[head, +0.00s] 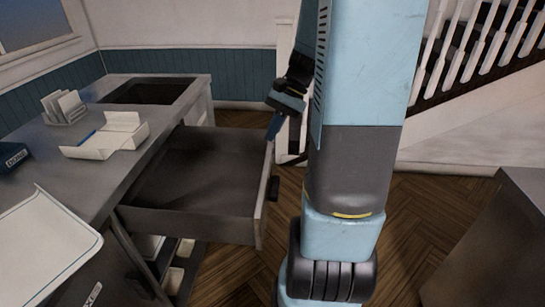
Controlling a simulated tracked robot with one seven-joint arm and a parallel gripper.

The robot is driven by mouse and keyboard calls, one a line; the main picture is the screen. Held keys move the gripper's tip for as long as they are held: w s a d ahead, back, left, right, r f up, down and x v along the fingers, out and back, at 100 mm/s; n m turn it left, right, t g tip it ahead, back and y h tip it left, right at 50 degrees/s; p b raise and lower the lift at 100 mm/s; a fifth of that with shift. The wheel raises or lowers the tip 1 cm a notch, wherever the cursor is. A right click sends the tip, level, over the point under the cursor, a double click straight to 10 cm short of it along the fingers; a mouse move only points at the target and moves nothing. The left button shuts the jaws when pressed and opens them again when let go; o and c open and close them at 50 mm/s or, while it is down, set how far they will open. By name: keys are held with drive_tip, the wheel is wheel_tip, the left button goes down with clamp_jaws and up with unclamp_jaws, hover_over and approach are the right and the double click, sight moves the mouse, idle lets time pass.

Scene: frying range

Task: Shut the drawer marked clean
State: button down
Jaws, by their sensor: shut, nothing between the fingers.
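A grey drawer (185,220) stands pulled far out of the counter, and its inside looks empty. Its front panel (264,205) faces right, with a dark handle (272,188) on the outer side. Any marking on that front is turned from view, so I cannot read which drawer it is. My gripper (274,128) is shut and empty, pointing down by the far end of the drawer front. I cannot tell whether it touches the panel. My own arm fills the middle right of the view.
The counter (100,165) at left holds a paper tray (107,140), a card holder (64,107), a dark box (12,157) and a white tray (40,250). A grey unit (500,240) stands at right. Stairs (475,60) rise behind. Wooden floor is clear between.

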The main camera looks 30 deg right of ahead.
drive_tip(key=d+f+m+t+y, duration=0.8)
drive_tip(key=d+f+m+t, duration=0.3)
drive_tip(key=d+f+m, duration=0.65)
drive_tip(key=w+a+f+n, duration=0.2)
drive_tip(key=w+a, duration=0.6)
drive_tip(key=shift+w+a+f, duration=0.2)
drive_tip(key=shift+w+a, duration=0.15)
drive_tip(key=shift+w, duration=0.05)
drive_tip(key=shift+n, duration=0.25)
